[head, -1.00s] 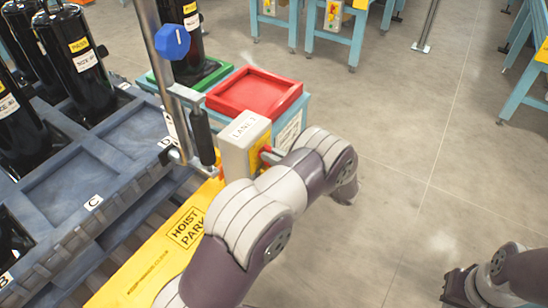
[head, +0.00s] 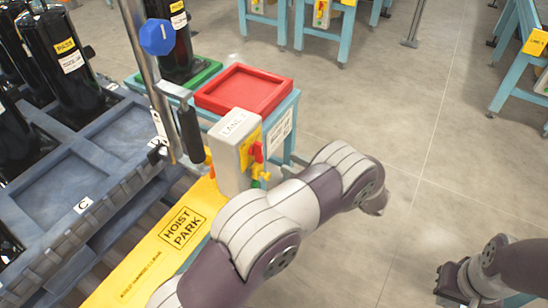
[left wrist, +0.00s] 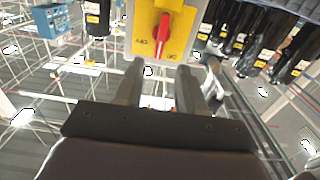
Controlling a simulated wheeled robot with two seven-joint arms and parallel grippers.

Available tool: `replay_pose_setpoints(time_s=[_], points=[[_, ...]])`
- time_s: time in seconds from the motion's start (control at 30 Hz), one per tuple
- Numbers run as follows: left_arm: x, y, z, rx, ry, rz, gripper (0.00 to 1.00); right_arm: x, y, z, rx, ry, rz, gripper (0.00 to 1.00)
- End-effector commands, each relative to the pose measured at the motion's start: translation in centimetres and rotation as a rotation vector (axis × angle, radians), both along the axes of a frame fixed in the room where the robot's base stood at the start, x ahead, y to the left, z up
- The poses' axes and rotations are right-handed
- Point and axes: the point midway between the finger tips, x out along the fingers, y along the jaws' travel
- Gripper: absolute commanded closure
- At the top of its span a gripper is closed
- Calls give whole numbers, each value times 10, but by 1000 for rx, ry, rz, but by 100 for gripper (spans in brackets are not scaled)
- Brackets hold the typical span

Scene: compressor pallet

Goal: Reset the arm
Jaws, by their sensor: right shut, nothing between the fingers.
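The fingers of my left gripper (left wrist: 158,78) cannot be made out in the head view. In the left wrist view they are apart, with nothing between them. The box's yellow plate (left wrist: 142,30) with its red knob (left wrist: 163,35) lies beyond the fingertips, apart from them. The red knob also shows in the head view (head: 257,151). My right gripper (head: 443,285) is shut and empty over the floor at lower right.
The yellow HOIST PARK beam (head: 150,260) and a metal post (head: 140,60) with a blue knob (head: 157,36) stand left of my arm. A red tray (head: 245,88) is behind the box. Black cylinders (head: 62,60) stand on a blue-grey pallet (head: 75,170).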

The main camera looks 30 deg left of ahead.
Motion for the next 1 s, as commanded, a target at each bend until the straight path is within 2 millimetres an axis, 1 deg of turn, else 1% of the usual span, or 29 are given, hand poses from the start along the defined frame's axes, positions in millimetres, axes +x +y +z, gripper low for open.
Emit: replay_pose_setpoints(time_s=[0.03, 0.1, 0.2, 0.3, 0.73, 0.77, 0.83, 0.87, 0.9, 0.93, 0.97, 1.0], points=[[0, -11, -2, 0, -2, -4, 61, 0, 0, -3, 0, 0, 0, 100], [-1, -22, -1, 0, -2, -2, 61, 0, 0, -4, 0, 0, 0, 100], [-2, -32, -1, 0, -1, 0, 61, 0, 0, -5, 0, 0, 0, 100], [-3, -35, 0, 0, 0, 1, 61, 0, 0, -5, 0, 0, 0, 100], [-3, -35, 0, 0, -6, 1, 61, 0, 0, -4, 0, 0, 0, 100], [-1, -35, -2, -14, -16, -7, 61, 0, 0, -4, 0, 0, 0, 100], [14, -37, -16, -85, -47, -80, 61, 0, 0, -4, 0, 0, 0, 100], [26, -39, -26, -127, -57, -150, 61, 0, 0, -4, 0, 0, 0, 100], [44, -45, -44, -192, -50, -278, 61, 0, 0, -5, 0, 0, 0, 100], [59, -54, -57, -254, -33, -399, 61, 0, 0, -4, 0, 0, 0, 100], [74, -68, -67, -331, -8, -531, 61, 0, 0, -3, 0, 0, 0, 100], [89, -89, -70, -447, 47, -706, 61, 0, 0, 3, 0, 0, 0, 100]])
